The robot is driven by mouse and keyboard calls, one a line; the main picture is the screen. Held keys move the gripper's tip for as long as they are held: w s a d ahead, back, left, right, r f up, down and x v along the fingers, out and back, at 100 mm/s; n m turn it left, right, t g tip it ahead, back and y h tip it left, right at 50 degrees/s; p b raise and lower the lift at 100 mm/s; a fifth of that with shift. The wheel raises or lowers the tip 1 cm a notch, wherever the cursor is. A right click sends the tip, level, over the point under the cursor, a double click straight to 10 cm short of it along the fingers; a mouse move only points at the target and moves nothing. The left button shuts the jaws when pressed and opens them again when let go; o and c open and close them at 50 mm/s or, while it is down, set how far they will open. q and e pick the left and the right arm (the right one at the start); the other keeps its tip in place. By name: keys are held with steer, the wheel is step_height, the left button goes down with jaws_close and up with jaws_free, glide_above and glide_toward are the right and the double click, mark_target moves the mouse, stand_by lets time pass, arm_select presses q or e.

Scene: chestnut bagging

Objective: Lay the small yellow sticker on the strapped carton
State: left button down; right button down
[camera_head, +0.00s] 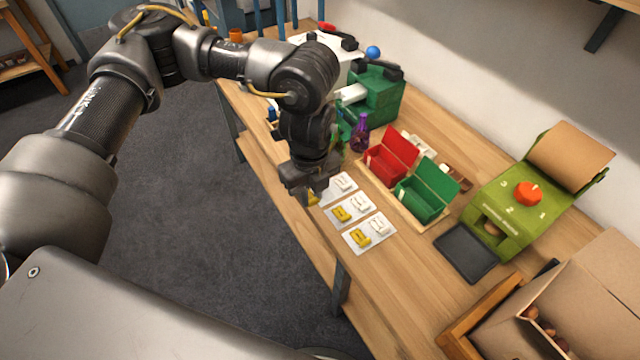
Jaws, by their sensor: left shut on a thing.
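My left gripper (308,192) points down over the farthest of three pale cards and is shut on a small yellow sticker (312,199), mostly hidden by the fingers. I cannot tell whether the sticker is clear of its card. The other two cards each carry a yellow sticker, one in the middle (341,214) and one nearest (360,238), with white pieces beside them. An open brown carton (590,290) with chestnuts inside stands at the lower right; I see no clear strap on it. My right gripper is out of view.
A red box (391,158) and a green box (427,190), both open, stand right of the cards. A green machine (510,205) with an orange knob and a dark tray (467,252) lie farther right. A purple bottle (360,133) stands behind. Bare wood lies before the tray.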

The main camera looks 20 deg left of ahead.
arm_select(q)
steer(key=s, duration=0.1)
steer(key=s+r, duration=0.1)
steer(key=s, duration=0.2)
steer(key=shift+a+r, duration=0.15)
steer(key=shift+r, duration=0.1)
